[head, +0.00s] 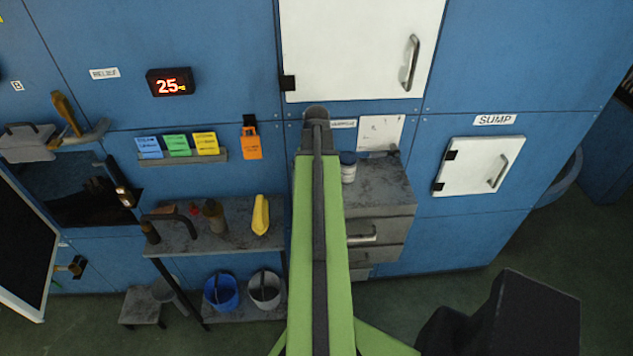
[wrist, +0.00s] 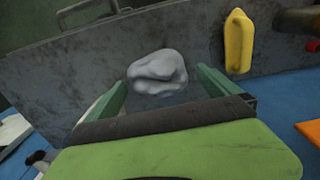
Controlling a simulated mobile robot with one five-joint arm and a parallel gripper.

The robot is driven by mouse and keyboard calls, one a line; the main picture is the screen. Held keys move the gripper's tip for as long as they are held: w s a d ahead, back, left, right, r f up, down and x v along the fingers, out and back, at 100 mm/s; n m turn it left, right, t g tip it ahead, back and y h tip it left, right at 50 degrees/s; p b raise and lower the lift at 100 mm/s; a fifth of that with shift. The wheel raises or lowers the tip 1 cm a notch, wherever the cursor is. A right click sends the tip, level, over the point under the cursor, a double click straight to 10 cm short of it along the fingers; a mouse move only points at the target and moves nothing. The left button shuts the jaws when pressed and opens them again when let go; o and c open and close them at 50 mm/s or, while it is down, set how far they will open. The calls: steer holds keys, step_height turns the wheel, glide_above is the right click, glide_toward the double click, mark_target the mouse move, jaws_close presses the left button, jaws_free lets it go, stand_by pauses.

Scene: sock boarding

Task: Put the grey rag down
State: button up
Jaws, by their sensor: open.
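The grey rag (wrist: 158,68) is a crumpled, light grey lump in the middle of the wrist view. It appears to lie on the dark grey bench top (wrist: 60,65). My gripper (wrist: 160,77) is open, with one green finger on each side of the rag and a visible space between each finger and the rag. In the head view the rag and my gripper are not visible; my raised green arm covers the middle of that view. The bench top (head: 185,238) shows left of the arm.
A yellow object (wrist: 238,42) lies on the bench beside the rag, also in the head view (head: 260,215). Several small items stand further left. A blue bucket (head: 221,293) and grey bucket (head: 265,290) sit below. A drawer unit (head: 385,200) stands right of my arm.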

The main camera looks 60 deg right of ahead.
step_height(320, 180, up, 12)
steer(key=p, duration=1.2)
steer(key=shift+r, duration=0.2)
steer(key=w+a+n, duration=0.3)
steer(key=w+a, duration=0.6)
steer(key=a, duration=0.2)
steer(key=w+a+n, duration=0.2)
steer(key=w+a, duration=0.7)
steer(key=a, duration=0.3)
steer(key=w+a+n, duration=0.1)
steer(key=a+n, duration=0.2)
steer(key=a, duration=1)
steer(key=w+a+n, duration=0.2)
steer(key=a, duration=1.2)
steer(key=shift+w+a+n, duration=0.3)
steer(key=shift+n, duration=0.1)
